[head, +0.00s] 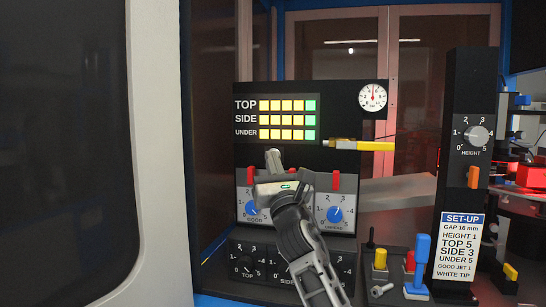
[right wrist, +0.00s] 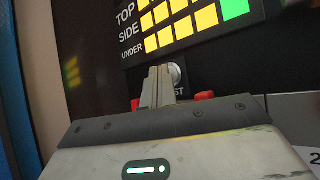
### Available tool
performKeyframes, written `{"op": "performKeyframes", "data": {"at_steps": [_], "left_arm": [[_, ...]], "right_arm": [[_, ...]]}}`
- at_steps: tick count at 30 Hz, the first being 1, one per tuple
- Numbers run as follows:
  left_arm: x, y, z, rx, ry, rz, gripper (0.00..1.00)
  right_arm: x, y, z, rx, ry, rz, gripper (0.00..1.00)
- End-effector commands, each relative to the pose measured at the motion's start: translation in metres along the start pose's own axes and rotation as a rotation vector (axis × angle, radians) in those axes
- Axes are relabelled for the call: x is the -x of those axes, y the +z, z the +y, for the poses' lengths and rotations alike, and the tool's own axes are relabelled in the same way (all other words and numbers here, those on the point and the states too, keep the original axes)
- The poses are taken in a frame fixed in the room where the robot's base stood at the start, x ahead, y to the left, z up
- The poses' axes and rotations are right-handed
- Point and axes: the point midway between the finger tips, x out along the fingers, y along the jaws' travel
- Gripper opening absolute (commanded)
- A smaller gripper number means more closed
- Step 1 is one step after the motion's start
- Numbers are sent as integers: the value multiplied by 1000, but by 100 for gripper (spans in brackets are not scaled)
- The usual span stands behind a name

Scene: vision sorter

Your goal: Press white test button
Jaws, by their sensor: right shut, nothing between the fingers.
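The white test button (right wrist: 175,75) shows in the right wrist view as a round pale knob on the black panel, just below the lamp rows. A partly covered label ending in "ST" is under it. My right gripper (right wrist: 160,72) has its fingers together, with nothing between them. The fingertips overlap the left part of the button in that view; I cannot tell whether they touch it. In the head view my right gripper (head: 273,156) reaches up to the panel below the lamps and hides the button's area. My left gripper is not in view.
The lamp grid (head: 287,118) has yellow lamps and a green last column. Red levers (head: 336,181) and blue knobs (head: 335,214) flank my gripper closely. A yellow-tipped nozzle (head: 375,146) juts out at right. A set-up card (head: 461,247) and a height dial (head: 477,135) are further right.

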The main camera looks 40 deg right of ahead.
Motion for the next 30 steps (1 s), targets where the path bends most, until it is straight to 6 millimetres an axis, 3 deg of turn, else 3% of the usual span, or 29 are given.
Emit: {"op": "performKeyframes", "data": {"at_steps": [30], "left_arm": [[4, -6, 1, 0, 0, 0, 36]], "right_arm": [[16, 12, 12, -1, 1, 0, 0]]}}
